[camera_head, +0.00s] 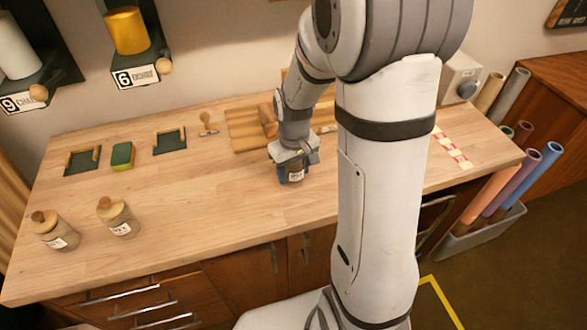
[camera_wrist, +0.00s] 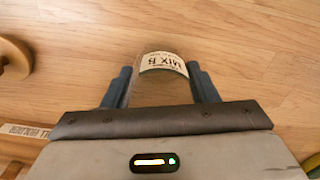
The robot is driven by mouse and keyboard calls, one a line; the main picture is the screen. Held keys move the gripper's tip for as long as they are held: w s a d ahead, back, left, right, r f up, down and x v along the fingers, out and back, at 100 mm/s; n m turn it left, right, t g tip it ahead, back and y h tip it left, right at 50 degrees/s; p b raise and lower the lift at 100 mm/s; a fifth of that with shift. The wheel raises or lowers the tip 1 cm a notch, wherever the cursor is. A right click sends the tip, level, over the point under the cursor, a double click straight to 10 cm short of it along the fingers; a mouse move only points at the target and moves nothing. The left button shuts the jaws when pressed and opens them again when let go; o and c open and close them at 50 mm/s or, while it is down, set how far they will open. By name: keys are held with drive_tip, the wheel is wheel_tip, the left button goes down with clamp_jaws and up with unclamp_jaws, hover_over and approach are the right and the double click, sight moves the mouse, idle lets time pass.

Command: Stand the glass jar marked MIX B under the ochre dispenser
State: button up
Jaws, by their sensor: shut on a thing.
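My gripper (camera_head: 293,174) is low over the middle of the table, shut on a small glass jar. The jar (camera_wrist: 163,66) sits between the two blue-grey fingers in the wrist view, and its white label reads MIX B. In the head view the jar (camera_head: 296,177) shows just below the fingers; I cannot tell whether its base touches the table. A dispenser with a yellow-ochre cylinder (camera_head: 127,31) is on the wall at upper left, tagged 6; the word on its tag is hard to read. A dark tray with a wooden edge (camera_head: 171,141) lies on the table below it.
A white dispenser (camera_head: 15,50) tagged 9 hangs further left, above another dark tray (camera_head: 82,162). A green block (camera_head: 122,155) lies between the trays. Two corked jars (camera_head: 54,230) (camera_head: 118,216) stand at front left. A wooden board (camera_head: 246,127) lies behind my gripper.

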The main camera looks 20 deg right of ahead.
drive_tip(key=shift+f, duration=0.1)
drive_tip(key=o, duration=1.1)
